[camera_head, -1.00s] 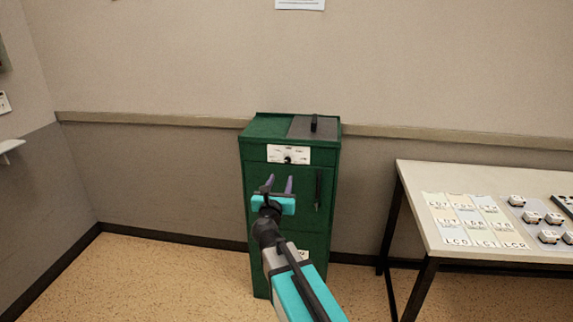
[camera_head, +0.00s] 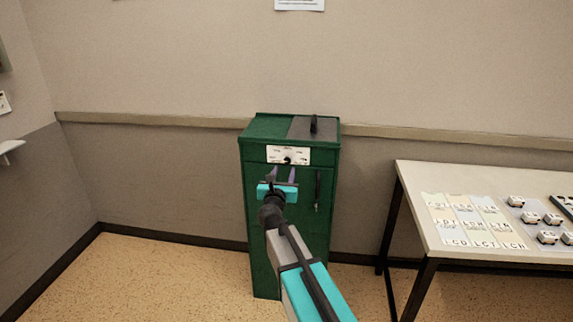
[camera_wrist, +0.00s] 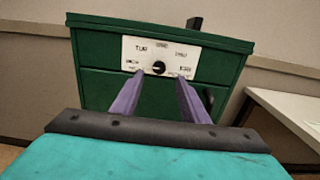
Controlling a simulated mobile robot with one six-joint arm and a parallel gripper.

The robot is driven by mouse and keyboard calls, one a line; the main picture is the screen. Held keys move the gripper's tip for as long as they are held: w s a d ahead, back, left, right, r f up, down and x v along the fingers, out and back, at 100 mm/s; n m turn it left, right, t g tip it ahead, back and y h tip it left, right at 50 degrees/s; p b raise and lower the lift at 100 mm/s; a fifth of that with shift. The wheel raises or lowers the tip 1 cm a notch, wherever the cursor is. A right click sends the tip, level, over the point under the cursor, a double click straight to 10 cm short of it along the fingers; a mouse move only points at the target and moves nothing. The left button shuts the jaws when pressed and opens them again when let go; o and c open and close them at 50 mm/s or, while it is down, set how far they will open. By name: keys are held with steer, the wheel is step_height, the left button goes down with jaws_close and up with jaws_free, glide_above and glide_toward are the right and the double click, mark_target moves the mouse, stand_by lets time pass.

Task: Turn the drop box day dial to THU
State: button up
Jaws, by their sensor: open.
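The green drop box (camera_head: 262,225) stands against the wall. A white plate with day labels and a small black day dial (camera_head: 288,160) is on its upper front. In the wrist view the dial (camera_wrist: 158,68) sits at the plate's lower middle, with labels in an arc around it. TUE reads at upper left; the other labels and the dial's pointing direction are too blurred to tell surely. My gripper (camera_head: 283,172) is open and empty, just below the plate in the head view. In the wrist view its two purple fingers (camera_wrist: 158,80) point toward the plate, one on each side below the dial.
A black vertical handle (camera_head: 318,190) is on the box's front right, and a dark lid handle (camera_head: 314,124) is on top. A table (camera_head: 412,185) with lettered cards and several small blocks stands at the right. The floor at left is clear.

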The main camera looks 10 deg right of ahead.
mark_target(287, 161)
steer(key=shift+p+x, duration=0.35)
steer(key=shift+x, duration=3.25)
steer(key=shift+c, duration=0.2)
steer(key=c, duration=1)
